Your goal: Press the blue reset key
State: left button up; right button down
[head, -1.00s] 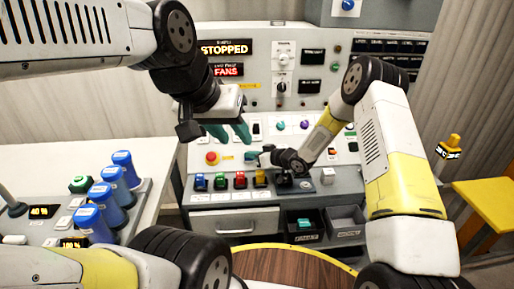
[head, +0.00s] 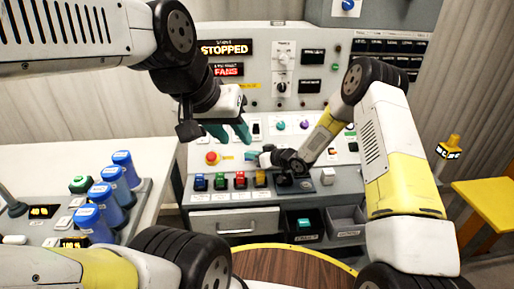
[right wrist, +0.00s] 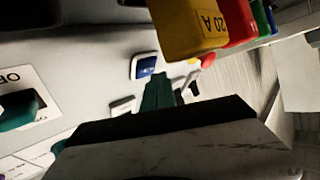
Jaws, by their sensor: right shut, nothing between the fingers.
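A blue key (right wrist: 146,66) in a white frame shows in the right wrist view, on the grey panel just beyond my right gripper's fingertips. I cannot pick it out in the head view, where my right gripper may hide it. My right gripper (head: 251,156) is shut and empty, low over the sloping console; its teal fingers (right wrist: 157,92) also show in the right wrist view. The gap between fingertips and key is hard to judge. My left gripper (head: 229,133) has its teal fingers apart, empty, above the console's left part.
Blue, green, red and yellow blocks (head: 240,181) line the console's front edge, close to my right gripper. A red stop button (head: 212,158) sits left of it. The upper display (head: 226,47) reads STOPPED. Blue cylinders (head: 123,168) stand on the left bench.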

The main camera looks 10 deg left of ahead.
jog(key=shift+w+f, duration=0.2)
jog(key=shift+f, duration=0.05)
jog(key=shift+w+a+f, duration=0.1)
jog(key=shift+w+f, duration=0.15)
jog(key=shift+f, duration=0.05)
dwell(0.7)
jog(key=shift+s+r, duration=0.1)
dwell(0.3)
jog(key=shift+s+r, duration=0.4)
jog(key=shift+r, duration=0.1)
jog(key=s+r, duration=0.1)
jog(key=r, duration=0.1)
jog(key=s+d+r, duration=0.1)
jog(key=s+r, duration=0.1)
dwell(0.4)
dwell(0.5)
